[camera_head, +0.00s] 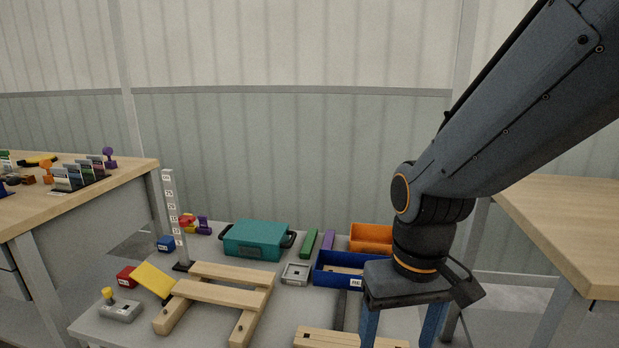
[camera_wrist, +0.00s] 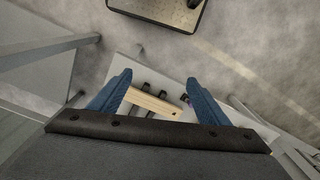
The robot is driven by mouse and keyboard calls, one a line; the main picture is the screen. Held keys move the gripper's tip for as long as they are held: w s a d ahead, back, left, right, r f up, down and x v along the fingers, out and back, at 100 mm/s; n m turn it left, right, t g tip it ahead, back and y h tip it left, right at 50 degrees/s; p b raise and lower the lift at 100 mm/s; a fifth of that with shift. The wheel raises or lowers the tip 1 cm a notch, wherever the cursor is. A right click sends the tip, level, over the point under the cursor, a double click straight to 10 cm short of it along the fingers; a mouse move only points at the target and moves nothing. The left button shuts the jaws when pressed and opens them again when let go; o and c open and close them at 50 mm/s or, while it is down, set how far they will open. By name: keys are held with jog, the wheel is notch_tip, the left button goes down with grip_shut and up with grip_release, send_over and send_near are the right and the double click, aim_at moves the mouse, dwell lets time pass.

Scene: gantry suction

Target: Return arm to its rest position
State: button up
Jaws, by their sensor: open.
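My gripper (camera_head: 400,328) points down over the right front part of the grey table (camera_head: 225,340) in the head view. Its two blue fingers are spread apart, and nothing shows held between them. In the wrist view my gripper (camera_wrist: 160,92) is also open, with a light wooden block (camera_wrist: 153,103) seen below and between the fingers. The same wooden piece (camera_head: 335,341) shows at the table's front edge in the head view. My arm reaches in from the upper right and hides part of the table's right side.
A wooden frame (camera_head: 222,293), a teal case (camera_head: 257,239), a blue bin (camera_head: 335,277), an orange bin (camera_head: 371,238) and a tall scale post (camera_head: 172,215) stand on the table. Wooden-topped benches stand left (camera_head: 120,180) and right (camera_head: 560,215). Open floor shows in the wrist view.

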jog(key=d+r+m+p, duration=0.1)
jog(key=d+r+p, duration=0.4)
jog(key=p, duration=0.4)
jog(key=shift+s+d+r+m, duration=0.3)
jog(key=shift+s+d+r, duration=0.05)
jog(key=shift+s+r, duration=0.1)
